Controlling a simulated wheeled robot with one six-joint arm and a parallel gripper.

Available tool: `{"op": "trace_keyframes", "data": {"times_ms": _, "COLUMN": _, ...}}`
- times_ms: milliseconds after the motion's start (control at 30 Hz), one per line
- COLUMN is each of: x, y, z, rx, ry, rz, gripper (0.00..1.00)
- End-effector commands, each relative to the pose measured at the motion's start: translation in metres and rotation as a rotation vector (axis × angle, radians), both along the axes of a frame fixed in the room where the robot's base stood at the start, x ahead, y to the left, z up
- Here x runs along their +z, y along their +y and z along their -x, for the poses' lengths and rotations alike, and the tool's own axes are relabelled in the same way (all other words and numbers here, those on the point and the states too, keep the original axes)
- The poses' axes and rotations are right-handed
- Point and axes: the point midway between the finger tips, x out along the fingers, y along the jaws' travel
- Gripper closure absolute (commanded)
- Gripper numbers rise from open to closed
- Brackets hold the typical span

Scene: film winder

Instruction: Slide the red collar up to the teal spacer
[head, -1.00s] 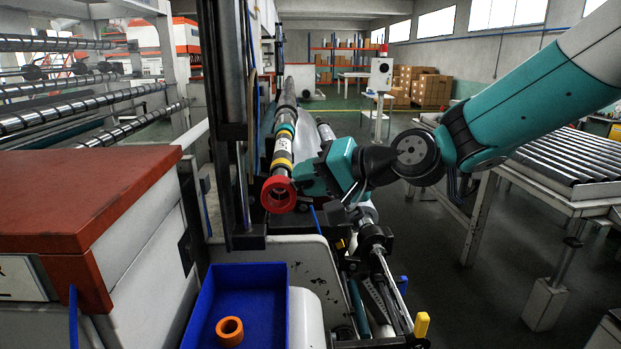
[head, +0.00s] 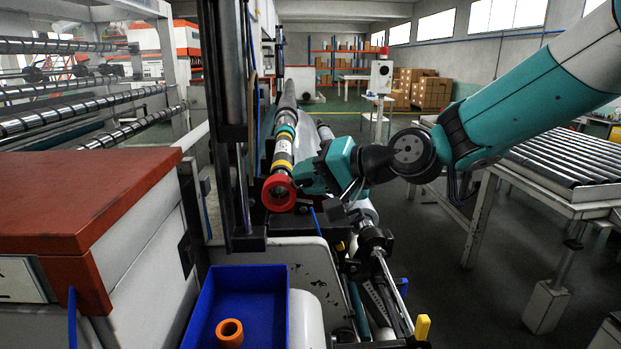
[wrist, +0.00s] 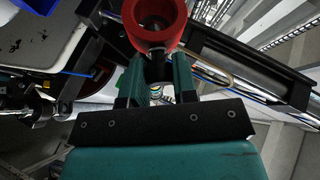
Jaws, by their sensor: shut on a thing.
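The red collar (head: 279,193) is at the near end of the shaft in the head view, its dark bore facing me. I cannot tell how far the shaft reaches into it. The teal spacer (head: 286,130) sits farther back along the same shaft, apart from the collar. A yellow ring (head: 282,164) lies between them, close behind the collar. My gripper (head: 297,186) comes from the right and is shut on the collar. In the wrist view, the two fingers of my gripper (wrist: 157,62) meet the lower side of the red collar (wrist: 155,38).
A blue bin (head: 262,280) with an orange ring (head: 229,333) stands in front, below the shaft. A dark upright post (head: 236,110) stands just left of the shaft. A second shaft with a metal rod (head: 391,275) lies to the right. A roller conveyor (head: 570,165) stands farther right.

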Motion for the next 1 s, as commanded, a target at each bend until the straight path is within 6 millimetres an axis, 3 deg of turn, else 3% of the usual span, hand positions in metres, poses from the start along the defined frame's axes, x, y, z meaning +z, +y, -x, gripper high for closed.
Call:
{"op": "trace_keyframes", "data": {"times_ms": 500, "x": 0.001, "y": -0.001, "z": -0.017, "rx": 0.000, "ry": 0.000, "rz": -0.001, "gripper": 0.98}}
{"op": "trace_keyframes", "data": {"times_ms": 1000, "x": 0.000, "y": -0.001, "z": -0.018, "rx": 0.000, "ry": 0.000, "rz": -0.001, "gripper": 0.98}}
